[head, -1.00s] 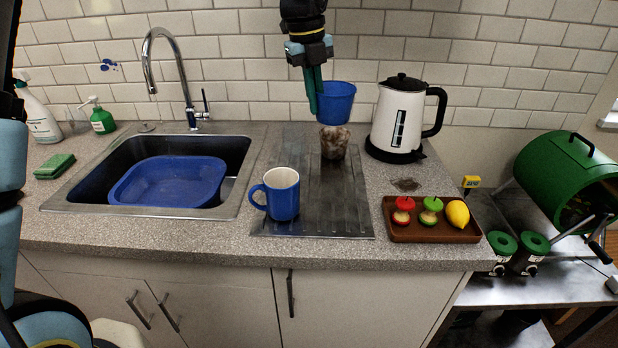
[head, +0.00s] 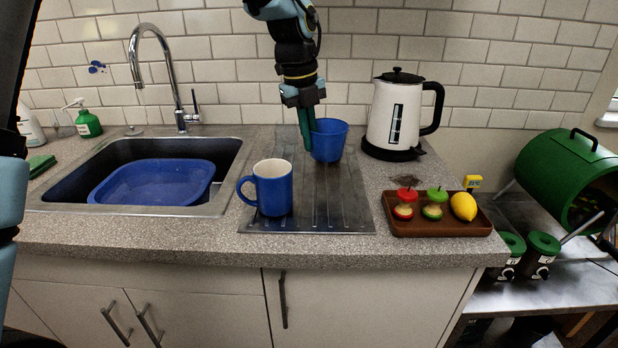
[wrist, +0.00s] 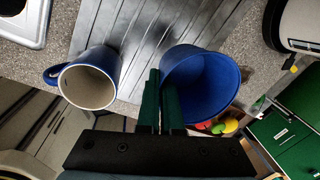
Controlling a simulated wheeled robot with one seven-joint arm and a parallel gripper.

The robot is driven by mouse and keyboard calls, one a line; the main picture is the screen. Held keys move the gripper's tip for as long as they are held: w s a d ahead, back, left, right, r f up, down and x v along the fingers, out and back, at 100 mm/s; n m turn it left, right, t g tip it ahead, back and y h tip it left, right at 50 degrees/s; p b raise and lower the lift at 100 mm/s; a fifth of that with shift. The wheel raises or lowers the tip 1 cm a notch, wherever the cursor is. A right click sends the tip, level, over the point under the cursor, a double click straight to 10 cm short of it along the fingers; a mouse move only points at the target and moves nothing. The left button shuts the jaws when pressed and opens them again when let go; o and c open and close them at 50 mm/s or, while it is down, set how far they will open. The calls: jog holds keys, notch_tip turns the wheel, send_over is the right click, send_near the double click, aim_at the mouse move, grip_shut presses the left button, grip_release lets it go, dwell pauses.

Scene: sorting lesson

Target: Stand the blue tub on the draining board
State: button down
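The blue tub (head: 328,142) is upright at the back of the ribbed metal draining board (head: 318,212), left of the kettle. Whether its base touches the board or hangs just above it, I cannot tell. My gripper (head: 307,140) points down at the tub's left side. In the wrist view my gripper's green fingers (wrist: 161,105) are close together at the rim of the tub (wrist: 200,85), seemingly pinching its wall. The tub looks empty.
A blue mug (head: 273,188) stands at the board's front left. A white kettle (head: 393,118) stands right of the tub. The sink (head: 232,160) with a blue basin (head: 152,184) is left.

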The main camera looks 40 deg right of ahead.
notch_tip(320, 180, down, 8)
jog(key=shift+r+p, duration=0.1)
jog(key=shift+p, duration=0.75)
jog(key=c, duration=1.1)
grip_release()
jog(key=r, duration=0.4)
jog(key=a+r+b, duration=0.1)
jog(key=r, duration=0.3)
jog(key=r+b, duration=0.1)
jog(key=r, duration=0.2)
jog(key=shift+w+a+r, duration=0.25)
jog(key=shift+a+r, duration=0.1)
jog(key=shift+r, duration=0.05)
